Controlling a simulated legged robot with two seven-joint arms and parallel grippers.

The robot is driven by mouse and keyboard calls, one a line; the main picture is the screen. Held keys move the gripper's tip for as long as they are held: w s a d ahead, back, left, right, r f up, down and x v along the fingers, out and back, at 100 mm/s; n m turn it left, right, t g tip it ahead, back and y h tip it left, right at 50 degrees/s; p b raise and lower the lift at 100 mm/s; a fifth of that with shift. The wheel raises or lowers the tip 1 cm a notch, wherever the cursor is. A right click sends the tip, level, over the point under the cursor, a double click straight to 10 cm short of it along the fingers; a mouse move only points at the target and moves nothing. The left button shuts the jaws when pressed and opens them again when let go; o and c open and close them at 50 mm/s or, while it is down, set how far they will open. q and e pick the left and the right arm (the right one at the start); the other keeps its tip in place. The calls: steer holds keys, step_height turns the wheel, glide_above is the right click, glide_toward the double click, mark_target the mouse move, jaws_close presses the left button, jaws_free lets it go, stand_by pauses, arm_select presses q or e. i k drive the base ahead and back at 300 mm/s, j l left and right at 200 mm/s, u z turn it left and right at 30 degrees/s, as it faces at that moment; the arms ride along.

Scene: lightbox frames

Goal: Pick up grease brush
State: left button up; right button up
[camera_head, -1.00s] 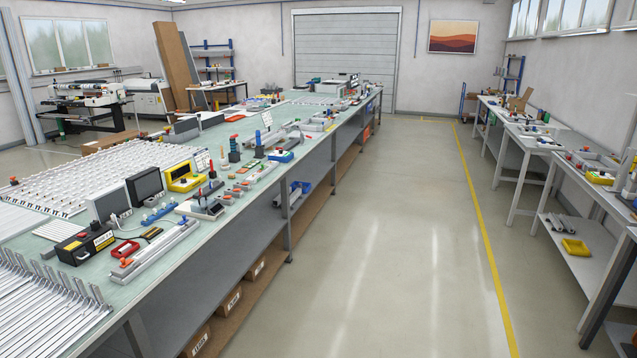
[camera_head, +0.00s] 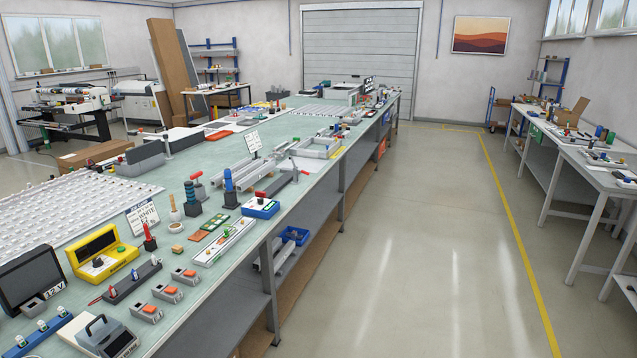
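No gripper of mine shows in the head view. I cannot pick out a grease brush for certain. A small pale pot with a thin upright wooden handle (camera_head: 174,207) stands on the long bench (camera_head: 120,250) at the left; it may be the brush, but it is too small to tell. To its left stands a red-handled tool (camera_head: 149,238) by a white sign card (camera_head: 142,216).
A yellow case (camera_head: 101,252), a dark monitor (camera_head: 34,280) and a blue-white box (camera_head: 261,208) stand on the long bench. The aisle floor (camera_head: 430,240) is clear, with a yellow line (camera_head: 515,220) at its right. More benches (camera_head: 600,160) line the right wall.

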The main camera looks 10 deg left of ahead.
mark_target(174, 209)
steer(key=i+l+u, duration=0.1)
steer(key=i+u, duration=0.25)
steer(key=i, duration=0.25)
steer(key=i+l+u, duration=0.4)
steer(key=i, duration=0.15)
steer(key=i+l+u, duration=0.35)
steer(key=i, duration=0.2)
steer(key=i+l+u, duration=0.75)
steer(key=l+u, duration=0.2)
steer(key=l, duration=0.2)
